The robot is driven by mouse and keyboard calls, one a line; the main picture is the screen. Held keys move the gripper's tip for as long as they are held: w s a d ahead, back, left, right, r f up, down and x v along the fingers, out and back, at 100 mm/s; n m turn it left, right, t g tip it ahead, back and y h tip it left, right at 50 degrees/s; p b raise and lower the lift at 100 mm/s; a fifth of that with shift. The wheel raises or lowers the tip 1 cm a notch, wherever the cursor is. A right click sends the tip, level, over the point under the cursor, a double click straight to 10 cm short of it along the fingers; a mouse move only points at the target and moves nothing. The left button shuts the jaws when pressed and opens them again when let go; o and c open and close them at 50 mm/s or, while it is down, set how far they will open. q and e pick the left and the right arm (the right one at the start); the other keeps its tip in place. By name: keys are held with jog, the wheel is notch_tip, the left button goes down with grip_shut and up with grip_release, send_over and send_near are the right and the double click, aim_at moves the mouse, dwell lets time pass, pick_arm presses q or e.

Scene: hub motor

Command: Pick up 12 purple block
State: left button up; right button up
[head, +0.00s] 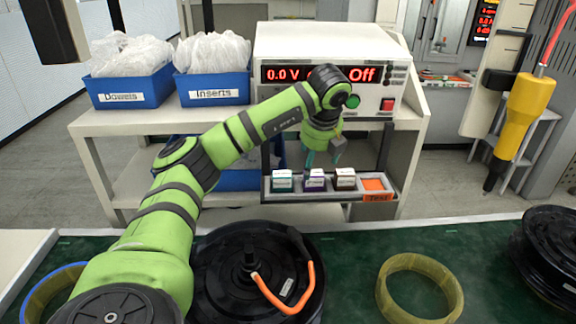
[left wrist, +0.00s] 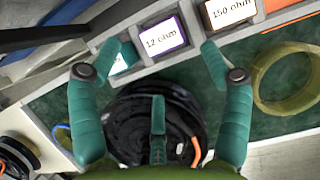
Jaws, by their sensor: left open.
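The purple block (head: 315,183) sits in the middle of a grey tray (head: 352,195) on the front of the shelf unit. In the left wrist view the purple-edged block (left wrist: 162,41) carries a white label reading "12 ohm". My left gripper (head: 322,158) is above and just behind the purple block in the head view. In the left wrist view its teal fingers (left wrist: 160,72) are spread apart and empty, with the purple block between and beyond the two upper fingertips. My right gripper is not in view.
A teal block (head: 282,181) and a brown "150 ohm" block (head: 345,179) flank the purple one closely. An orange "Test" slot (head: 374,184) is at the tray's right. A power supply (head: 300,45) stands above. A black motor (head: 225,270) lies on the green bench.

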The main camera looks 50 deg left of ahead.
aim_at(314, 173)
pick_arm(q)
jog(key=p+x, duration=0.2)
jog(key=shift+w+d+f, duration=0.15)
jog(key=shift+w+f, duration=0.15)
jog(key=shift+f, duration=0.05)
jog(key=x, duration=0.1)
jog(key=p+x, duration=0.1)
jog(key=shift+a+f, duration=0.3)
jog(key=shift+a, duration=0.05)
jog(key=shift+w+a+f, duration=0.1)
jog(key=shift+a+f, duration=0.05)
jog(key=shift+f, duration=0.25)
jog(key=shift+r, duration=0.1)
jog(key=c, duration=1.3)
jog(key=shift+c, duration=0.2)
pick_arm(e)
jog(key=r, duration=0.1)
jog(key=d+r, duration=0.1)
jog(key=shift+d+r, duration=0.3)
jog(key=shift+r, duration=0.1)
